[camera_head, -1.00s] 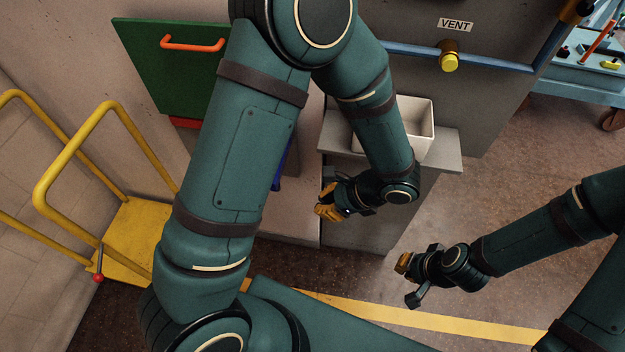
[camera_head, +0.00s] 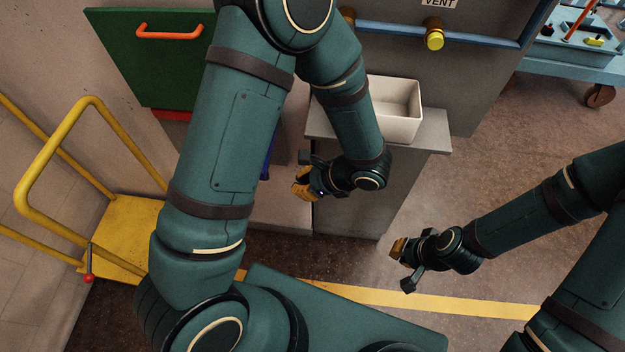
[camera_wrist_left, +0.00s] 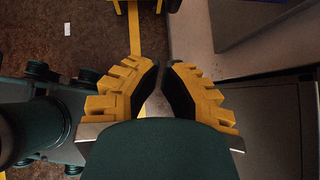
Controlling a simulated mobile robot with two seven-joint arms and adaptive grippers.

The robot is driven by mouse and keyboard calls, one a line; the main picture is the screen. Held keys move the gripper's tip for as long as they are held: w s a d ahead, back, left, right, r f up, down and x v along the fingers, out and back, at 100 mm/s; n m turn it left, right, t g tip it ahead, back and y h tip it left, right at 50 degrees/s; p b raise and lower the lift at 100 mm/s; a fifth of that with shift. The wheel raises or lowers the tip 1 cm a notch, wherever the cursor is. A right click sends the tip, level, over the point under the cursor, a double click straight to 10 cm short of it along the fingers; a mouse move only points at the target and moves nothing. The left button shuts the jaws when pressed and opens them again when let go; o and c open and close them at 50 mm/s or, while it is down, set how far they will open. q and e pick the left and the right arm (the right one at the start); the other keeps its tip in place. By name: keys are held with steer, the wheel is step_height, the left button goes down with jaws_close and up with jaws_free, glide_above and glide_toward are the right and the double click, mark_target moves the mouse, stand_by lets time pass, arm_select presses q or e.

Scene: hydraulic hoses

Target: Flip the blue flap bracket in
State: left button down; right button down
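A narrow strip of blue (camera_head: 266,162), likely the flap bracket, shows beside my left upper arm in the head view. The arm hides most of it, so its angle cannot be told. My left gripper (camera_head: 303,186) is right of and a little below the blue strip, apart from it. In the left wrist view the yellow fingers of the left gripper (camera_wrist_left: 162,68) lean together with their tips almost meeting and nothing between them. My right gripper (camera_head: 398,250) hangs over the floor at lower right, too small to tell its finger gap.
A white bin (camera_head: 402,128) stands on a grey ledge (camera_head: 436,140) close to my left forearm. A green panel (camera_head: 150,70) with an orange handle (camera_head: 168,32) is upper left. A yellow cart (camera_head: 125,235) is left. A blue pipe (camera_head: 390,27) crosses the cabinet. Floor between the grippers is clear.

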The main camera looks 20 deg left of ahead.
arm_select(q)
steer(key=a+f, duration=0.2)
steer(key=a, duration=0.4)
steer(key=shift+a+f+b, duration=0.25)
steer(key=shift+a+b, duration=0.1)
arm_select(e)
steer(key=shift+s+f, duration=0.1)
steer(key=shift+f, duration=0.35)
steer(key=shift+s, duration=0.1)
